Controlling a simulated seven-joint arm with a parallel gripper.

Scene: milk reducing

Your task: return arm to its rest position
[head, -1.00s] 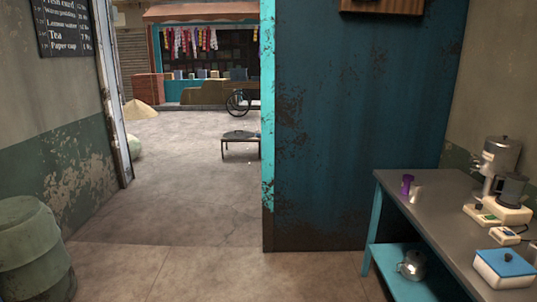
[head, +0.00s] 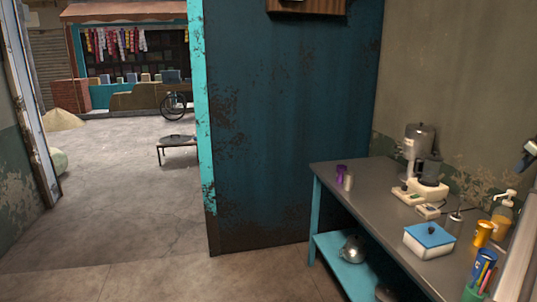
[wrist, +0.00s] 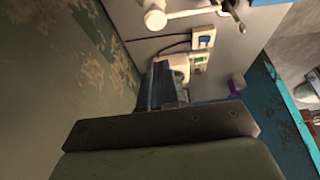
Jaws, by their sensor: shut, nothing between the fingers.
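My gripper (wrist: 165,88) shows in the wrist view as a short dark pair of fingers beyond a dark metal plate. The fingers are shut with nothing seen between them. They are over the grey worktop, near a scuffed wall. In the head view the grey table (head: 345,178) with light-blue legs stands at the right. I cannot clearly make out the gripper in the head view.
A metal pot (head: 352,250) sits on the lower shelf.

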